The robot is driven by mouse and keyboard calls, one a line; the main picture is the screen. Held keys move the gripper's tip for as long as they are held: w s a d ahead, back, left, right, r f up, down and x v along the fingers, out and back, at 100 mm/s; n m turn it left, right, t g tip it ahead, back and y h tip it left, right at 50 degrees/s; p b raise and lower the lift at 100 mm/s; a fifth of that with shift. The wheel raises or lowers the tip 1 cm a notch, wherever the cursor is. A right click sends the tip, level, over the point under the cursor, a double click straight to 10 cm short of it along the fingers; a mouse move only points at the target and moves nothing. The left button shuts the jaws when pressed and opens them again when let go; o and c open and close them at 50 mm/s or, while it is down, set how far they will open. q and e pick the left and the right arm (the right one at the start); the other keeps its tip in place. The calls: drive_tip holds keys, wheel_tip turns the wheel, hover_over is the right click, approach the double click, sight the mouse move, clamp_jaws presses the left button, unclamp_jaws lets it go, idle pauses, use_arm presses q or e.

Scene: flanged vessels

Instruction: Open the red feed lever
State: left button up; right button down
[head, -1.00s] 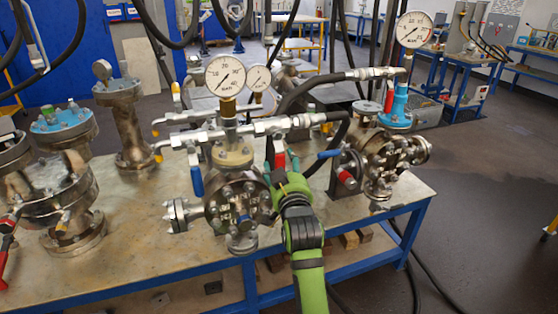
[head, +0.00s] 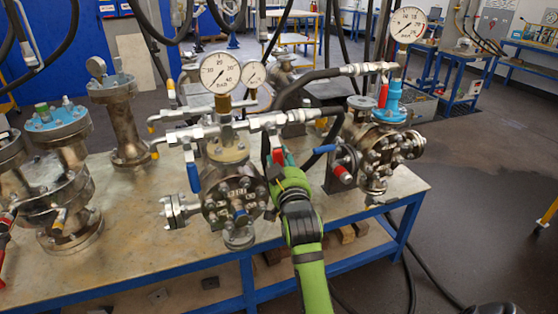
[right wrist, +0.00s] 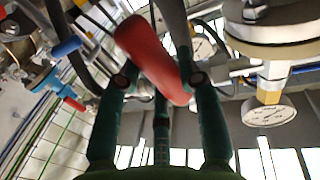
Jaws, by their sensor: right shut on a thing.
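The red feed lever (head: 278,156) stands beside the middle flanged vessel (head: 236,190), below the silver pipe fittings. My right gripper (head: 277,164) reaches up to it from below, its green fingers around the red handle. In the right wrist view the red lever (right wrist: 150,55) lies slanted between the dark green fingers of my right gripper (right wrist: 160,80), which are shut on it. The lever's pivot is hidden in the head view. My left gripper is not in view.
A blue-handled lever (head: 193,177) hangs left of the gripper. Close on the right is another vessel (head: 375,155) with a red knob (head: 341,174) and a gauge (head: 407,24). A black hose (head: 300,92) arches above.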

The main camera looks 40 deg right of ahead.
drive_tip(key=d+r+n+t+p, duration=0.1)
drive_tip(key=d+r+n+p, duration=0.1)
drive_tip(key=n, duration=0.3)
drive_tip(key=s+d+r+n+t+y+p, duration=0.1)
drive_tip(key=d+r+n+p, duration=0.1)
drive_tip(key=n, duration=0.3)
drive_tip(key=d+r+n+t+p, duration=0.1)
drive_tip(key=d+r+n+p, duration=0.1)
drive_tip(key=n+p, duration=0.1)
drive_tip(key=shift+s+d+r+n+y, duration=0.1)
drive_tip(key=shift+n+y, duration=0.05)
drive_tip(key=shift+n, duration=0.3)
drive_tip(key=shift+s+r+n+y, duration=0.1)
drive_tip(key=shift+n+y, duration=0.05)
drive_tip(key=shift+n, duration=0.3)
drive_tip(key=shift+d+r+n+y+p, duration=0.15)
drive_tip(key=shift+r+n+p, duration=0.25)
drive_tip(key=shift+n, duration=0.35)
drive_tip(key=shift+a+r+n+y+p, duration=0.1)
drive_tip(key=shift+r+n+y+p, duration=0.1)
drive_tip(key=shift+r+n+p, duration=0.45)
drive_tip(key=shift+d+r+n+y+p, duration=0.1)
drive_tip(key=shift+r+n+y+p, duration=0.1)
drive_tip(key=shift+n, duration=0.7)
drive_tip(key=shift+r, duration=0.1)
drive_tip(key=c, duration=0.8)
unclamp_jaws()
drive_tip(key=f+v, duration=0.1)
drive_tip(key=v, duration=1.1)
